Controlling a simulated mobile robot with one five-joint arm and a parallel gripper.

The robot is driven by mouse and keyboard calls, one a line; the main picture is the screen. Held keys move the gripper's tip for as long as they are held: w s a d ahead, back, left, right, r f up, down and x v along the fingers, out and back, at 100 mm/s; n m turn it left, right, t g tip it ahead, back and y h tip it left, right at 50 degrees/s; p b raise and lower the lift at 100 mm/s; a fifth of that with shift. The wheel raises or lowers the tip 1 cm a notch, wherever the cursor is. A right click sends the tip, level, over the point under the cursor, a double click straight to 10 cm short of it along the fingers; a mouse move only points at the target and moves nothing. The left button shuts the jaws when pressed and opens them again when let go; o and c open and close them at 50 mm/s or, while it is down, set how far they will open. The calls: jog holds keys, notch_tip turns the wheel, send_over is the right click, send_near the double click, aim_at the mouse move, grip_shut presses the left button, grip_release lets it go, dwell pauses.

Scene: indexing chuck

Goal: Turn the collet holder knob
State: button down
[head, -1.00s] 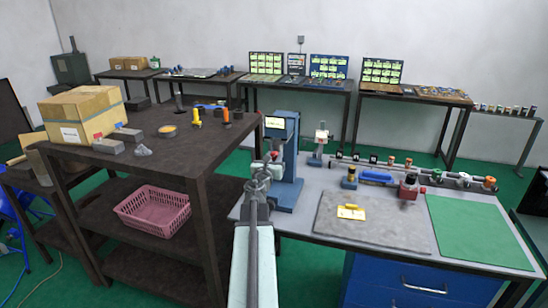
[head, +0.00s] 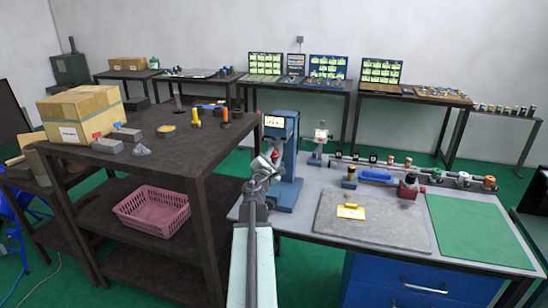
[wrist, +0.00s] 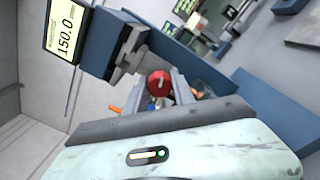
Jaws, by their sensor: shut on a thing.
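A red knob (wrist: 158,83) with a pale mark on its face shows in the middle of the wrist view. It belongs to the blue upright device (head: 287,190), which stands at the left end of the grey bench. The knob (head: 275,155) is a small red spot in the head view. My gripper (head: 268,163) is at the front of the device, tilted, and shut on the red knob. In the wrist view, the grey fingers stand on either side of the knob. The lit display (wrist: 66,27) reads 150.0. The exact finger contact is partly hidden.
The grey bench (head: 290,228) holds a grey mat (head: 390,232), a yellow piece (head: 351,211) and a green mat (head: 470,230). A dark table (head: 150,150) with a cardboard box (head: 82,113) stands close on the left. Several small parts line the bench's back.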

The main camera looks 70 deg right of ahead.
jog(key=m, duration=0.4)
jog(key=shift+m, duration=0.4)
jog(key=m, duration=0.4)
jog(key=m+g, duration=0.1)
jog(key=m, duration=1.3)
jog(key=shift+m, duration=0.4)
jog(key=m, duration=0.3)
jog(key=shift+m+p, duration=0.3)
jog(key=shift+p, duration=0.1)
jog(key=shift+m+y, duration=0.3)
jog(key=shift+m, duration=1.6)
